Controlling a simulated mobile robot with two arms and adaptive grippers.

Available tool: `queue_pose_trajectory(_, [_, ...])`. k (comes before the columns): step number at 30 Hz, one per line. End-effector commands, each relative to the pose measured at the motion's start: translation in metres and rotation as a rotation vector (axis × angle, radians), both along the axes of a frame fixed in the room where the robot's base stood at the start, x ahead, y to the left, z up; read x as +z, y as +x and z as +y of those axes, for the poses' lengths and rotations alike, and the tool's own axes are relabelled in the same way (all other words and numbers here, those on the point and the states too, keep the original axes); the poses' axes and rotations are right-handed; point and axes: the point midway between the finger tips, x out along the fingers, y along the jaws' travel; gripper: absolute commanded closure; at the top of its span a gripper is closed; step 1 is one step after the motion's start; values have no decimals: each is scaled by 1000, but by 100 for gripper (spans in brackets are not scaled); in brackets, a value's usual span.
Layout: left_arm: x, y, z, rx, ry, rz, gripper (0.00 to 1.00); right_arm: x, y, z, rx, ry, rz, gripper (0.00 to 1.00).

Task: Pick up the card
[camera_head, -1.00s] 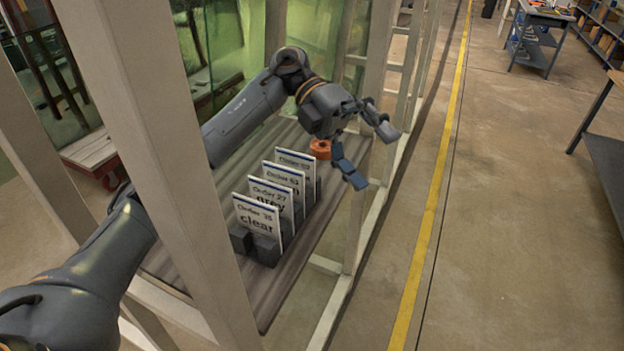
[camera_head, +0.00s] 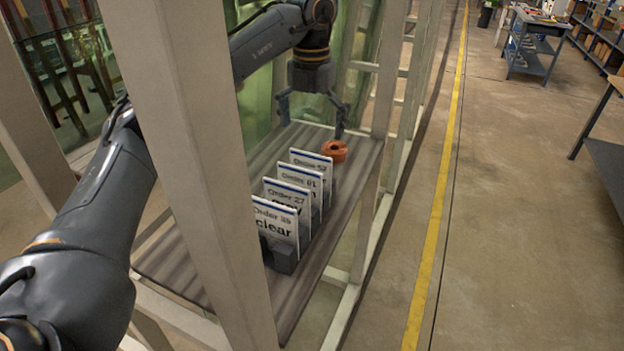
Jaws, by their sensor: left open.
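Several white cards with order labels stand in a row in dark holders on a grey slatted shelf (camera_head: 180,264). The nearest card (camera_head: 275,224) reads "Order" and "clear". Behind it stand a card marked "Order 27" (camera_head: 287,193) and others, the farthest card (camera_head: 312,160) partly overlapped by those in front. My left gripper (camera_head: 312,116) points down above the far end of the shelf, behind the farthest card. Its fingers are spread apart with nothing between them. My right gripper is not in view.
An orange ring-shaped object (camera_head: 335,151) lies on the shelf beside my left gripper's right finger. A thick pale frame post (camera_head: 196,150) stands in front of my left arm, and another post (camera_head: 388,75) stands right of the gripper. Open floor lies to the right.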

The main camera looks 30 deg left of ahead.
Motion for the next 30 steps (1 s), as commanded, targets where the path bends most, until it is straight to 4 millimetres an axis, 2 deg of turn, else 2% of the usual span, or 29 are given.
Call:
queue_pose_trajectory(3, [-14,0,1,1,1,1,0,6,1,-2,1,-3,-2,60])
queue_pose_trajectory(10, [-30,-1,0,0,0,3,0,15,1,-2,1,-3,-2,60])
queue_pose_trajectory(14, [-50,-2,1,0,0,5,0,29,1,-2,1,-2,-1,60])
queue_pose_trajectory(18, [-68,-1,1,-1,-1,2,0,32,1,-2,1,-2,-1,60])
queue_pose_trajectory(26, [-73,-1,0,-1,-2,-1,0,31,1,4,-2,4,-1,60])
queue_pose_trajectory(29, [-73,-1,0,-1,-2,-1,16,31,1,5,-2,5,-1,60])
queue_pose_trajectory(30, [-73,-1,0,-1,-2,-1,24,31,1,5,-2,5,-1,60])
